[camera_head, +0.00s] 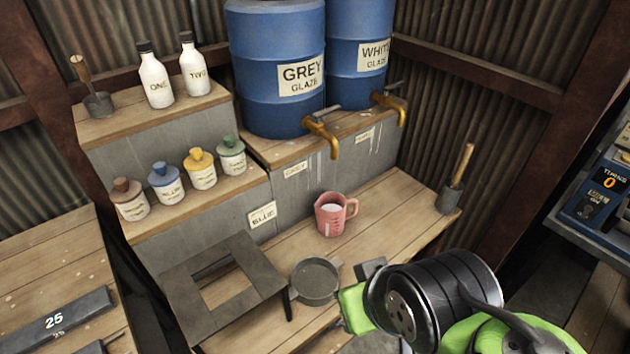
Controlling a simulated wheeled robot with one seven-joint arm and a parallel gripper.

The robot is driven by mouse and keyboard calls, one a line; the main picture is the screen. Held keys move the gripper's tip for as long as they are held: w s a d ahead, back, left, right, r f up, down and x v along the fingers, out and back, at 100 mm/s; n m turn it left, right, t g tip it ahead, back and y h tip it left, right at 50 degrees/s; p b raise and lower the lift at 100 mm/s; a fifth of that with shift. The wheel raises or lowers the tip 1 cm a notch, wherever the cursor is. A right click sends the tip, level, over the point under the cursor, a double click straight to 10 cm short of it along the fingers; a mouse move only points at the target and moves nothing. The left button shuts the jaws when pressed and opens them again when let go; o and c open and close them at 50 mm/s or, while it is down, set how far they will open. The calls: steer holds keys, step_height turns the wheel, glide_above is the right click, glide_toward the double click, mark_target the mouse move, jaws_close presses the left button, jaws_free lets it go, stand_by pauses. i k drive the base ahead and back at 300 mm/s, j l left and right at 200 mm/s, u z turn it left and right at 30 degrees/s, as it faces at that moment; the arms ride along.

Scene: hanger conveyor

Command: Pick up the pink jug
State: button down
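The pink jug (331,217) stands upright on the wooden bench, below the grey glaze barrel. Its handle points right, and something pale shows inside it. My arm comes in from the lower right. My gripper (359,288) is partly hidden by the black wrist, with only small green and grey parts showing. It is apart from the jug, in front of it and slightly right. Whether its fingers are open or shut cannot be made out.
A grey pan (316,280) and a dark square frame (222,287) sit left of my gripper. A grey pot with a wooden-handled tool (450,199) stands right. Bare bench lies between jug and pot.

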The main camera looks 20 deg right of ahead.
mark_target(329, 207)
steer(key=i+l+u, duration=0.2)
steer(key=u, duration=0.2)
steer(key=i+l+u, duration=0.15)
steer(key=l+u, duration=0.25)
steer(key=i+l+u, duration=0.1)
steer(key=l+u, duration=0.3)
